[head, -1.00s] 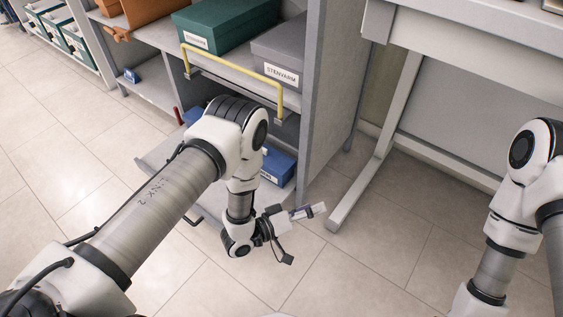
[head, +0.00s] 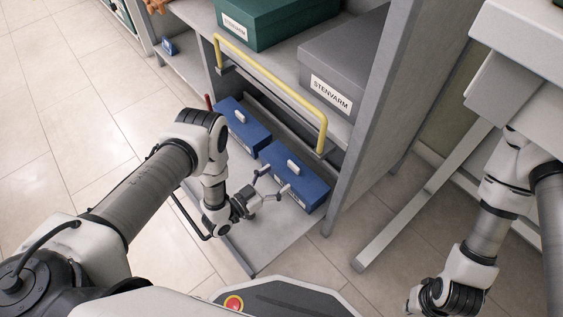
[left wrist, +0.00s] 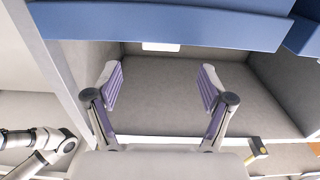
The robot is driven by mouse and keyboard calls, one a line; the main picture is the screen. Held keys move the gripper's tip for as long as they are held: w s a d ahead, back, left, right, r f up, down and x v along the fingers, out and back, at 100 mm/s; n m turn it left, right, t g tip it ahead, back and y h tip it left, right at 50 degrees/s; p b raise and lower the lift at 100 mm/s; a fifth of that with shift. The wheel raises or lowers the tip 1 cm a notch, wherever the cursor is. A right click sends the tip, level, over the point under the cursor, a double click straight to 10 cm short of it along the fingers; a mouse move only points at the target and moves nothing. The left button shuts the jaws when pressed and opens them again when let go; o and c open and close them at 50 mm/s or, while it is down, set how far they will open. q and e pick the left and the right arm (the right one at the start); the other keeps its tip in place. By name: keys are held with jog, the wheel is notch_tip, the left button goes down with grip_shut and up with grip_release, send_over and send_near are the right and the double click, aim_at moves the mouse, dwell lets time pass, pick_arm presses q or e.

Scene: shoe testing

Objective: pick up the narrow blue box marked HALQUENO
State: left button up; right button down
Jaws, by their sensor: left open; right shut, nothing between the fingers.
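Two narrow blue boxes with white tabs on top stand on a low pulled-out shelf. The right blue box (head: 308,186) is nearer to my left gripper; the left blue box (head: 251,132) is behind it to the left. Their label writing is too small to read, so I cannot tell which is HALQUENO. My left gripper (head: 271,181) is open and empty, with its fingertips close to the right box's near side. In the left wrist view, a blue box (left wrist: 160,22) spans the top beyond the open fingers (left wrist: 160,82). My right arm shows, but its fingers do not.
The low grey shelf (head: 262,226) is bare in front of the boxes. A yellow handle bar (head: 273,83) crosses above them. A green box (head: 268,22) and a grey STENVARM box (head: 345,58) sit on the upper shelf. A table leg (head: 410,213) stands to the right.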

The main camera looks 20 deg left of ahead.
aim_at(292, 167)
pick_arm(q)
jog(key=b+x, duration=0.1)
jog(key=x, duration=0.1)
jog(key=b+x, duration=0.1)
jog(key=x, duration=0.1)
jog(key=b+x, duration=0.2)
jog(key=x, duration=0.1)
jog(key=shift+w+f, duration=0.1)
jog(key=shift+f, duration=0.3)
jog(key=shift+w+d+r, duration=0.1)
jog(key=shift+w, duration=0.1)
jog(key=shift+r, duration=0.1)
jog(key=shift+c, duration=0.7)
grip_shut()
